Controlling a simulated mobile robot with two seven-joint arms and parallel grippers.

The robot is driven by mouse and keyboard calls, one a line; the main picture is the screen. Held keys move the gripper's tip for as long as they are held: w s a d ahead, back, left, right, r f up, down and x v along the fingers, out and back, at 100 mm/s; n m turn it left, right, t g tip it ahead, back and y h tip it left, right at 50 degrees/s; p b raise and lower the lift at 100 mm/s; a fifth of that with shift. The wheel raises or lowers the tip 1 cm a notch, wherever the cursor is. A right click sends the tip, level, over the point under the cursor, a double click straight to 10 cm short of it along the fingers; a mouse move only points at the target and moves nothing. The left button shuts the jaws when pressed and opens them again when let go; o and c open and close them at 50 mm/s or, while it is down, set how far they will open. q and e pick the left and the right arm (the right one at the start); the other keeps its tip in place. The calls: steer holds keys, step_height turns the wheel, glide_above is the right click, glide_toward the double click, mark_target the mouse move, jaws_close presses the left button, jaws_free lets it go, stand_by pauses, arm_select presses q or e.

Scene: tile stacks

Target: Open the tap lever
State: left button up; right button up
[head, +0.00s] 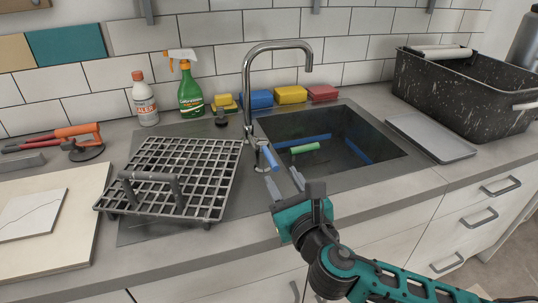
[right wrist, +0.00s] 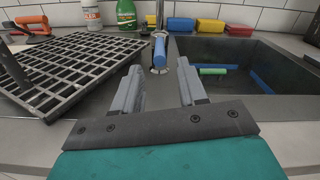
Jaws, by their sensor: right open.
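The tap (head: 248,95) is a tall chrome gooseneck behind the left side of the sink, its spout arching to the right. Its lever (head: 270,157) has a blue grip and sits low at the tap's base, pointing toward me. In the right wrist view the blue lever (right wrist: 160,50) stands ahead, between and beyond the fingertips. My right gripper (head: 285,183) is open and empty, just in front of the lever; its two grey fingers also show in the right wrist view (right wrist: 160,80). I see no contact with the lever. My left gripper is not in view.
The dark sink (head: 370,130) holds a green roll (head: 304,148) and blue strips. A black wire rack (head: 180,170) stands left of the tap. Sponges (head: 290,95), a green spray bottle (head: 190,90) and a white bottle (head: 144,100) line the wall. A speckled black bin (head: 450,95) stands right.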

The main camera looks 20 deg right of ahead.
mark_target(264, 148)
steer(key=w, duration=0.8)
steer(key=shift+w+a, duration=0.2)
steer(key=shift+w, duration=0.15)
jaws_close()
